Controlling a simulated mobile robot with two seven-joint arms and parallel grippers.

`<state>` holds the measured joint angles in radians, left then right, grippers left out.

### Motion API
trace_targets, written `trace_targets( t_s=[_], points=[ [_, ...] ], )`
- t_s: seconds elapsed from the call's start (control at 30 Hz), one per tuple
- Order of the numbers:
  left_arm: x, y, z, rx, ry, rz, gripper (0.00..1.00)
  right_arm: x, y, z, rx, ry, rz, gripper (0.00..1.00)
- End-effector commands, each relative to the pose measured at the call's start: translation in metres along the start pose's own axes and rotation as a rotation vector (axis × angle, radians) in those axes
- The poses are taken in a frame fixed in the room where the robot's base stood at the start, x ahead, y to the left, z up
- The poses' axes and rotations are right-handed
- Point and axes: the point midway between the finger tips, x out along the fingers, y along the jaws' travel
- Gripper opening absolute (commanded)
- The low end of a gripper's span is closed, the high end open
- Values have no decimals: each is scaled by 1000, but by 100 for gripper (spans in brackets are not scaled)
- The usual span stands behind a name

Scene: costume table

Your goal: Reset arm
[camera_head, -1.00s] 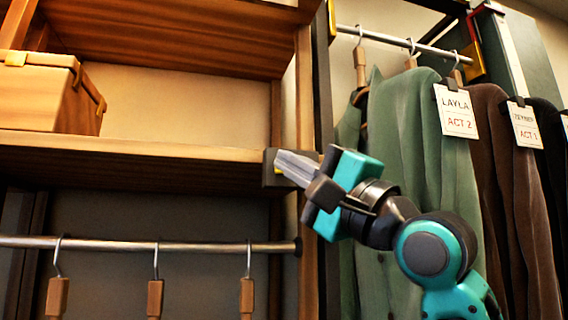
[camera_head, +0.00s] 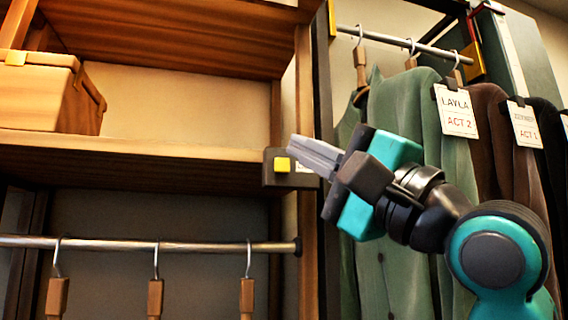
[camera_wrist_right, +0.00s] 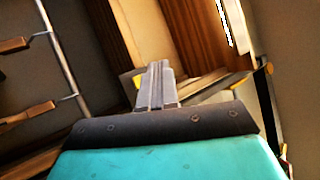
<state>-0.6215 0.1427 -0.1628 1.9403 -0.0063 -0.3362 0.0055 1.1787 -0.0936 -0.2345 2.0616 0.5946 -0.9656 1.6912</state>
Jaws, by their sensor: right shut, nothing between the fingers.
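My right gripper (camera_head: 314,156) is shut and empty in the head view, with its grey fingers pointing left toward the shelf post. Its fingertips appear in front of or beside a dark box with a yellow square button (camera_head: 282,165) at the shelf's right end. I cannot tell the exact gap between them. In the right wrist view the closed fingers (camera_wrist_right: 156,85) lie together, with a bit of yellow just left of them. My left gripper is not in view.
A wooden shelf (camera_head: 150,150) holds a wooden box (camera_head: 45,95). Below it, a metal rail (camera_head: 110,243) carries several hangers. To the right, a green garment (camera_head: 410,110) with a tag and a brown one (camera_head: 500,170) hang from another rail, close behind my right arm.

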Motion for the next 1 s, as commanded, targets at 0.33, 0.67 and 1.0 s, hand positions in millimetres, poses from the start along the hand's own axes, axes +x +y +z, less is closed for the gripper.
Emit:
trace_targets(
  t_s=[0.33, 0.67, 1.0],
  points=[
    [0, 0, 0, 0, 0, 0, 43, 0, 1, 0, 0, 1, 1, 0],
    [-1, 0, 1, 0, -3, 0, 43, -31, 116, -71, -139, 179, 146, 0],
    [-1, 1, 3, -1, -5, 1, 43, -156, 317, -126, -485, 337, 537, 0]
  ],
)
